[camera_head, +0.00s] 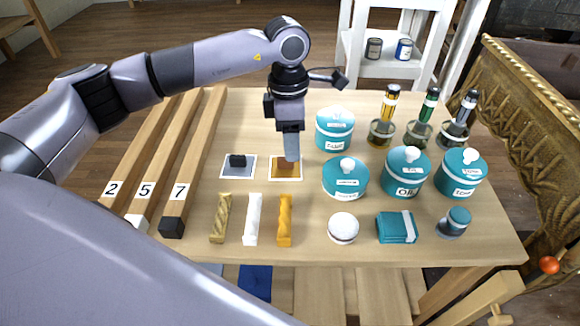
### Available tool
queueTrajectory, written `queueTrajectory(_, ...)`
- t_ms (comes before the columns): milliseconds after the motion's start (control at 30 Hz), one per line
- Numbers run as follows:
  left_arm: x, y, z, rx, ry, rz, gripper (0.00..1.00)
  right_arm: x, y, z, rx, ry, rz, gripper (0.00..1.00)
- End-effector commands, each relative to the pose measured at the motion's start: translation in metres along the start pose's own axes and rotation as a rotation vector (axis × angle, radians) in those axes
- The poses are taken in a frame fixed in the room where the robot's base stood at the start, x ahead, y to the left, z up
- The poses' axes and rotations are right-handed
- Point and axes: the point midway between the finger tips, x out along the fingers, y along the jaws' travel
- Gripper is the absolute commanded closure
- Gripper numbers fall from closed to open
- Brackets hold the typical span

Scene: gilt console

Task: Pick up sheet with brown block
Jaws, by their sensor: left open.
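The sheet with the brown block (277,176) lies flat on the table, orange-brown with a pale border. The brown block (281,161) is partly hidden behind my fingers. My left gripper (291,154) points down over this sheet and is open. I cannot tell whether its fingertips touch the block or the sheet. A second sheet (230,175), grey with a pale border, lies just to the left and bears a black block (238,161). My right gripper is not in view.
Teal lidded jars (345,180) stand close to the right. Gold, white and orange bars (252,218) lie in front. Long wooden bars numbered 2, 5 and 7 (195,160) lie at the left. Bottles (382,130) stand at the back right of the table (310,252).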

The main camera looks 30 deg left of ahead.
Motion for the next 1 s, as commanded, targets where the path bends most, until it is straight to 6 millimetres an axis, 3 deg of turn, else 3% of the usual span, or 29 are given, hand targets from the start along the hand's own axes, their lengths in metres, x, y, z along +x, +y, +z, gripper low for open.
queueTrajectory(167, -0.001, 0.013, -0.014, -0.011, 0.056, 0.048, 0.53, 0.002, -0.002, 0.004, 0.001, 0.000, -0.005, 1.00)
queueTrajectory(433, 0.023, 0.015, -0.016, -0.012, 0.058, 0.048, 0.53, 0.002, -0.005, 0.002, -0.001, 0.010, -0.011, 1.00)
queueTrajectory(700, 0.062, 0.018, -0.019, -0.010, 0.056, 0.047, 0.53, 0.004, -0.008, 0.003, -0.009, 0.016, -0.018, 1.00)
queueTrajectory(933, 0.064, 0.018, -0.018, -0.010, 0.054, 0.048, 0.53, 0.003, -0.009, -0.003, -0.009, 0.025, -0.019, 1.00)
queueTrajectory(967, 0.063, 0.018, -0.018, -0.010, 0.054, 0.048, 0.60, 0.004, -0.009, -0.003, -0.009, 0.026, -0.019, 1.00)
queueTrajectory(1000, 0.063, 0.018, -0.018, -0.010, 0.054, 0.048, 0.73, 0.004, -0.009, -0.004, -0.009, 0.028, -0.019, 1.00)
